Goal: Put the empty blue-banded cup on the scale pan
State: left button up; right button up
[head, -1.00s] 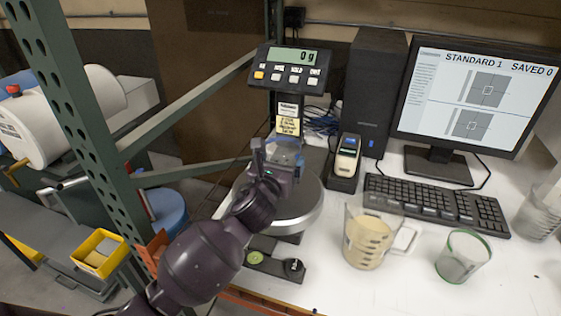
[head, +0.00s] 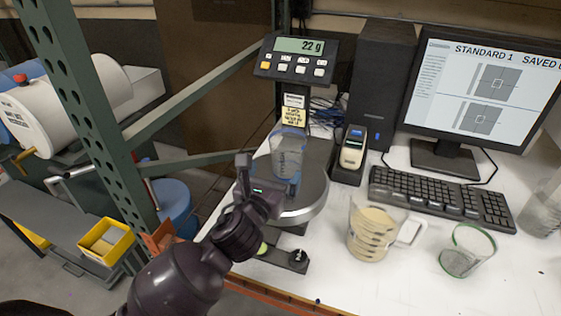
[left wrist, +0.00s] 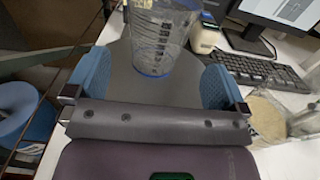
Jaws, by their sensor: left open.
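The clear blue-banded cup (head: 287,160) stands upright on the round scale pan (head: 303,212) and looks empty. The scale display (head: 299,45) reads 22 g. My left gripper (head: 262,178) is at the near left side of the cup. In the left wrist view the cup (left wrist: 160,40) stands beyond the blue fingers of the left gripper (left wrist: 160,85), which are spread wide with nothing between them. The bare pan (left wrist: 150,90) shows between the fingers. My right gripper is not in view.
A scanner in a dock (head: 352,150), a keyboard (head: 440,200) and a monitor (head: 480,95) are behind. A green rack post (head: 85,120) stands at left.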

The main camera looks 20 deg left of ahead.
pick_arm(q)
jog(key=shift+s, duration=1.65)
